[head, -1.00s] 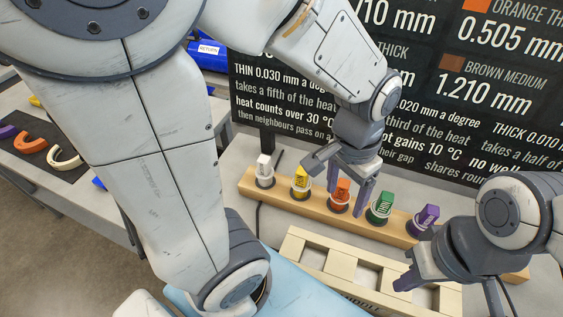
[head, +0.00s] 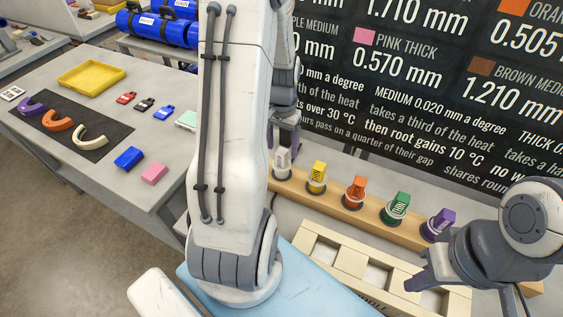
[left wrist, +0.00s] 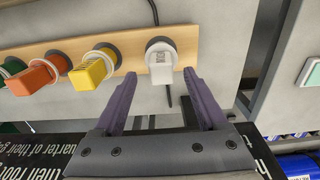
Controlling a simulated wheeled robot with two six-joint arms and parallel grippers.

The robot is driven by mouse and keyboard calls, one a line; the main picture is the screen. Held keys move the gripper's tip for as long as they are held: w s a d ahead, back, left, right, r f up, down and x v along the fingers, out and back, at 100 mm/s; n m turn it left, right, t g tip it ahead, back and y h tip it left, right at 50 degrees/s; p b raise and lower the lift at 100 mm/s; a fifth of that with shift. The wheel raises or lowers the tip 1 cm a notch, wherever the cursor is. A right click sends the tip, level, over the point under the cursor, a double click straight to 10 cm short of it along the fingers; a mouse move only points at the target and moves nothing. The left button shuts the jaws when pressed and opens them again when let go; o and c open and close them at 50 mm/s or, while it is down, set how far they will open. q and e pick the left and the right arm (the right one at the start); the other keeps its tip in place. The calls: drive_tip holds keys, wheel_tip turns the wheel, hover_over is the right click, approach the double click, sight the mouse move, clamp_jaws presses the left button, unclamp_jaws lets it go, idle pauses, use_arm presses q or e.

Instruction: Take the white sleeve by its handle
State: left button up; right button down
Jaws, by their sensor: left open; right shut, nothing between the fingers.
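The white sleeve (head: 281,163) stands at the left end of a wooden rack, its block-shaped handle upright; my left arm covers part of it in the head view. In the left wrist view the white sleeve (left wrist: 161,64) lies ahead of the fingertips, between their lines. My right gripper (head: 425,282) is shut and empty near the pale slotted tray at right.
The wooden rack (head: 332,200) also holds yellow (head: 317,177), orange (head: 355,192), green (head: 396,208) and purple (head: 439,224) sleeves. A pale slotted tray (head: 350,262) lies in front. A lettered black board (head: 430,100) stands behind. A side table at left holds a yellow tray (head: 92,77).

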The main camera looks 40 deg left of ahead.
sight(282, 151)
use_arm(q)
wheel_tip(282, 151, down, 5)
drive_tip(key=shift+a+r+p, duration=0.1)
drive_tip(key=shift+r+p, duration=0.05)
drive_tip(key=shift+p, duration=0.65)
drive_tip(key=shift+f, duration=0.3)
clamp_jaws()
drive_tip(key=shift+r, duration=0.1)
